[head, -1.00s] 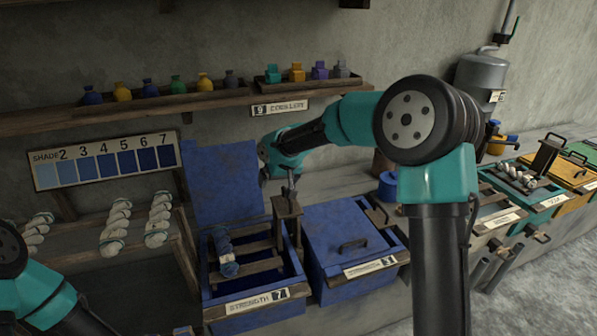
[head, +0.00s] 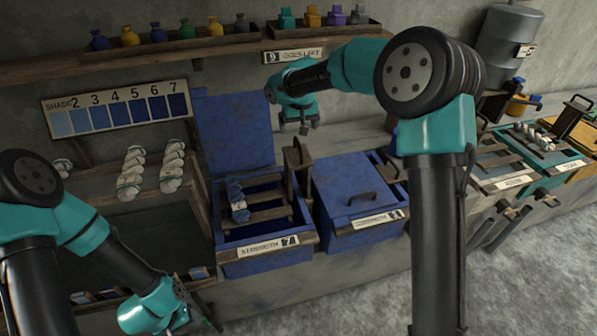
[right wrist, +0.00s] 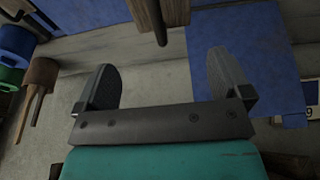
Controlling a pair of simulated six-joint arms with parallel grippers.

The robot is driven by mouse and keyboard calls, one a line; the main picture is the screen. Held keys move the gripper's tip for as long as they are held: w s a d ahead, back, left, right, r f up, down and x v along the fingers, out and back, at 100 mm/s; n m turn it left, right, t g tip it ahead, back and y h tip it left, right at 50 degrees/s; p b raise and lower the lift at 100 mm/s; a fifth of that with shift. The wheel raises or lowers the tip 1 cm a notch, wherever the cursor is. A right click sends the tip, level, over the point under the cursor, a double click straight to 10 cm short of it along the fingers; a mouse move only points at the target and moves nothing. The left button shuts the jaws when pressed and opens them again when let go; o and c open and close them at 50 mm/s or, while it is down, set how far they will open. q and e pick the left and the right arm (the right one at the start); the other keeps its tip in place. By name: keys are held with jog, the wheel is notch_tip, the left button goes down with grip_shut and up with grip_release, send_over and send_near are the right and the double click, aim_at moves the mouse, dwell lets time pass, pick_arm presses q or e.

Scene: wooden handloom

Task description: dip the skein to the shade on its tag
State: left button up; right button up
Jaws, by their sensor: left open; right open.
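A blue-and-pale skein (head: 237,200) lies across the wooden bars of the open blue vat (head: 262,268), whose label reads STRENGTH 7. Its tag cannot be made out. A wooden handle post (head: 298,165) stands at the vat's right side. My right gripper (head: 305,127) is open and empty, above and apart from this post; its spread fingers show in the right wrist view (right wrist: 163,80). My left gripper (head: 180,318) is low at the front left, away from the vat; its fingers are small here. The shade card (head: 120,111) runs from light to dark blue, numbered up to 7.
A closed blue vat (head: 352,185) stands right of the open one. Bottles (head: 157,33) line the shelf above. More vats (head: 550,165) stand at far right.

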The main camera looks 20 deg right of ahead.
aim_at(299, 143)
jog(key=shift+s+f+x, duration=0.1)
jog(key=shift+s+x, duration=0.2)
jog(key=shift+x, duration=0.9)
jog(key=shift+s+f+x, duration=0.1)
jog(key=shift+s+x, duration=0.2)
jog(key=shift+x, duration=0.9)
jog(key=shift+s+x, duration=0.25)
jog(key=shift+x, duration=0.95)
jog(key=shift+f, duration=0.25)
grip_shut()
